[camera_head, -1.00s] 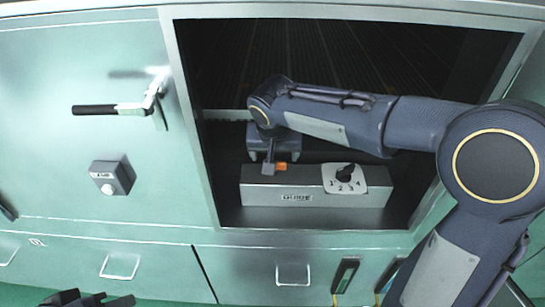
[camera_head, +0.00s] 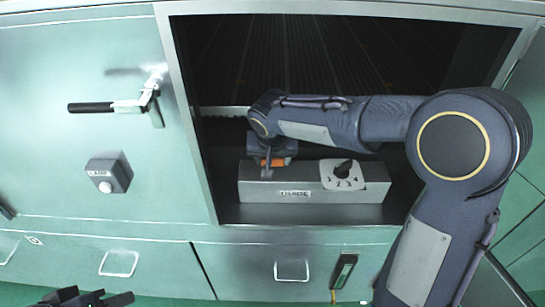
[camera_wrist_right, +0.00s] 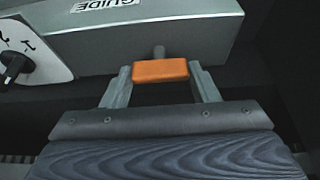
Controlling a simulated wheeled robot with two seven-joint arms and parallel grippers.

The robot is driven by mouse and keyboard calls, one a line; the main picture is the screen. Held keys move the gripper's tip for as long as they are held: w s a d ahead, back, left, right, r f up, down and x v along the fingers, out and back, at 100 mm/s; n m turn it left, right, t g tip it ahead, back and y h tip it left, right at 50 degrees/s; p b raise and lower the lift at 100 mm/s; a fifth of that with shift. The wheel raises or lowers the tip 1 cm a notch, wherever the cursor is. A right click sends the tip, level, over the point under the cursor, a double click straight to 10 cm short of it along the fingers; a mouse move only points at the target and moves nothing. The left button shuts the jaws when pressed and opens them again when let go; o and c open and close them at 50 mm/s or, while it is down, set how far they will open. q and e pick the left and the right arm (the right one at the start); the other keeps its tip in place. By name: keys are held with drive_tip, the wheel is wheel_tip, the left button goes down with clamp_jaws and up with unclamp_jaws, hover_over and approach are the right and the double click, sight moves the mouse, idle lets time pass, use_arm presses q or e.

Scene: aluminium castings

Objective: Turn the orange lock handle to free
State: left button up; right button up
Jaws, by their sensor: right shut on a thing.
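The orange lock handle (camera_head: 272,162) sits on the back edge of a grey metal block labelled GUIDE (camera_head: 256,189), inside an open cabinet. In the right wrist view the handle (camera_wrist_right: 160,71) lies crosswise, its short stem running to the block (camera_wrist_right: 150,40). My right gripper (camera_head: 267,168) reaches in from the right. Its two fingers (camera_wrist_right: 162,80) are at the two ends of the handle, shut on it. My left gripper (camera_head: 88,298) shows only as dark parts at the lower left edge, empty of anything I can see; its opening is unclear.
The block carries a white numbered dial with a black knob (camera_head: 343,170). The cabinet frame (camera_head: 193,130) stands close around my right arm. On the left panel are a black-gripped lever (camera_head: 92,107) and a grey box with a round button (camera_head: 108,176). Drawers with handles (camera_head: 292,270) lie below.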

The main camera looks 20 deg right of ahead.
drive_tip(key=shift+n, duration=0.3)
drive_tip(key=n+y, duration=0.1)
drive_tip(key=n, duration=0.1)
drive_tip(key=shift+d+n, duration=0.15)
drive_tip(key=shift+n, duration=0.15)
drive_tip(key=n+y+p, duration=0.1)
drive_tip(key=n+y, duration=0.1)
drive_tip(key=n, duration=0.3)
drive_tip(key=shift+d+r, duration=0.1)
drive_tip(key=shift+d, duration=0.05)
drive_tip(key=n+y, duration=0.1)
drive_tip(key=n, duration=0.1)
drive_tip(key=n+g+p, duration=0.1)
drive_tip(key=n, duration=0.2)
drive_tip(key=shift+w+y+p, duration=0.15)
drive_tip(key=shift+y+p, duration=0.15)
drive_tip(key=shift+y, duration=0.1)
drive_tip(key=shift+w+d+n+g+y+p, duration=0.15)
drive_tip(key=shift+n+g, duration=0.3)
drive_tip(key=shift+n, duration=0.7)
drive_tip(key=shift+s+a+n+g+y+p, duration=0.1)
drive_tip(key=shift+n+g+y+p, duration=0.25)
drive_tip(key=shift+n, duration=0.8)
drive_tip(key=o, duration=1)
